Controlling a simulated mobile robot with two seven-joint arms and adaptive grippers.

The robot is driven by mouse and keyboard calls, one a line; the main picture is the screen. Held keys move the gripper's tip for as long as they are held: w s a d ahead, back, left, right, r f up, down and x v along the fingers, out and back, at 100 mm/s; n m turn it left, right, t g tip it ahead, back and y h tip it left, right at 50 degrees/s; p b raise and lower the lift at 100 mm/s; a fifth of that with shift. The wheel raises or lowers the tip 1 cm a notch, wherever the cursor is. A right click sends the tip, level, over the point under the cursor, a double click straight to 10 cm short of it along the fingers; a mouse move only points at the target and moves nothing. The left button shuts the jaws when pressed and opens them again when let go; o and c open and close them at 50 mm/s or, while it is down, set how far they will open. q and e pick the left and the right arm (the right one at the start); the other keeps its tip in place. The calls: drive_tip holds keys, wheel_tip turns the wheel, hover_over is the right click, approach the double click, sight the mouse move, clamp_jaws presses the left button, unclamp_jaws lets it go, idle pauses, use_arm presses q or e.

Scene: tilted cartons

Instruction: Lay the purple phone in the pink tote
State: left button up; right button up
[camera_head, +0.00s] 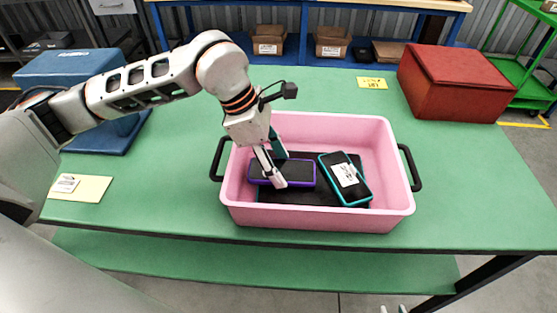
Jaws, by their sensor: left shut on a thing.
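The pink tote (320,219) stands on the green table with its black handles to the left and right. The purple phone (300,174), dark-faced with a purple edge, is inside it, left of centre. My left gripper (279,170) reaches down into the tote and is shut on this phone, hiding part of it. The phone looks roughly flat, low over the dark tote bottom; I cannot tell whether it touches. A teal-edged phone (357,190) with a white label lies tilted to its right. Only the tips of my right gripper (393,309) show at the bottom edge, apart and empty.
A red box (455,86) stands at the back right and a blue container (70,68) at the back left. Yellow cards with labels lie at the left (78,188) and back (371,83). The table right of the tote is clear.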

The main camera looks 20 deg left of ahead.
use_arm(q)
drive_tip(key=shift+f, duration=0.1)
drive_tip(key=o, duration=1.2)
drive_tip(key=shift+o, duration=0.2)
drive_tip(key=shift+r, duration=0.2)
drive_tip(key=p+v, duration=0.1)
drive_tip(key=v, duration=1.1)
drive_tip(key=shift+r, duration=0.4)
